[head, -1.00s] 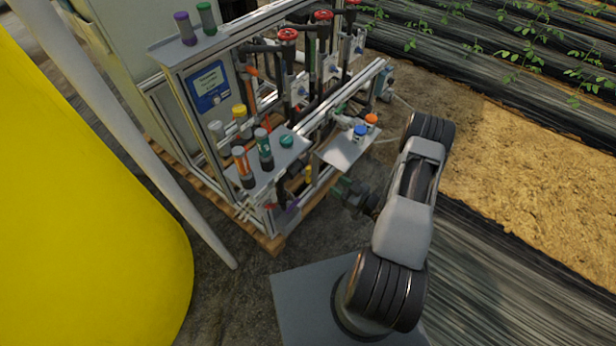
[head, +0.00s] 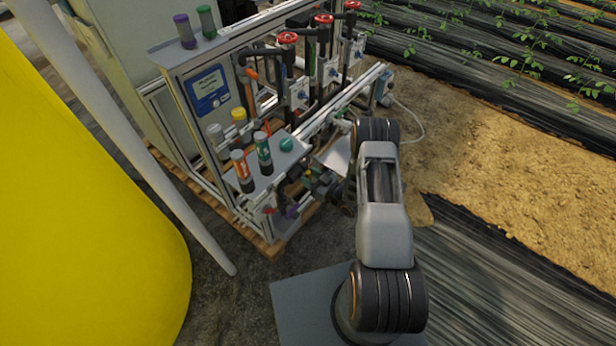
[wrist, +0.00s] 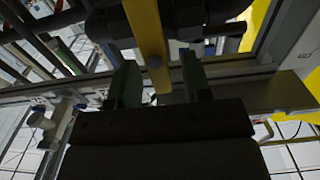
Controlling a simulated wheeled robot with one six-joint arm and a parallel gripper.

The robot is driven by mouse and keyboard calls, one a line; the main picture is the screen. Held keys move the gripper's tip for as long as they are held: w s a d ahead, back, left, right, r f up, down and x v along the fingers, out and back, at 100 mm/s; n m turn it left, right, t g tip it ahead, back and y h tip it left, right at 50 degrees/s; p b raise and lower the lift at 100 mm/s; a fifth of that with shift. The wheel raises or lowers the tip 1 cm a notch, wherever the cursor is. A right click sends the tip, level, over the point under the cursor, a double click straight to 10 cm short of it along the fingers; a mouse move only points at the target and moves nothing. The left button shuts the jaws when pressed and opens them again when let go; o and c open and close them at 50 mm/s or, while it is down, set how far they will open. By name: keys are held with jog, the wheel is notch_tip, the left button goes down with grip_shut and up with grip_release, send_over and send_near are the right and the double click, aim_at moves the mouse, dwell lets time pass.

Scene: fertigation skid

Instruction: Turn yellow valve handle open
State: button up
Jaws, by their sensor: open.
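The yellow valve handle (wrist: 148,32) shows in the wrist view as a flat bar coming down from the top, with a round bolt head on it. It sits on a dark pipe fitting. My gripper (wrist: 160,78) is open, with one green finger on each side of the bar's lower end. A gap shows on both sides, and I cannot tell how deep the bar reaches between the fingers. In the head view my gripper (head: 318,182) is low at the front of the skid, partly hidden by my arm. The handle is not clear there.
The skid frame (head: 205,150) carries a shelf with orange and green capped tubes (head: 263,152) above my gripper. Red valve wheels (head: 288,38) stand behind. A metal rail (wrist: 235,68) crosses close behind the fingers. A large yellow tank (head: 80,200) fills the left; open soil lies right.

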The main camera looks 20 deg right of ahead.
jog(key=shift+w+a, duration=0.25)
jog(key=shift+w, duration=0.1)
jog(key=shift+c, duration=0.4)
grip_shut()
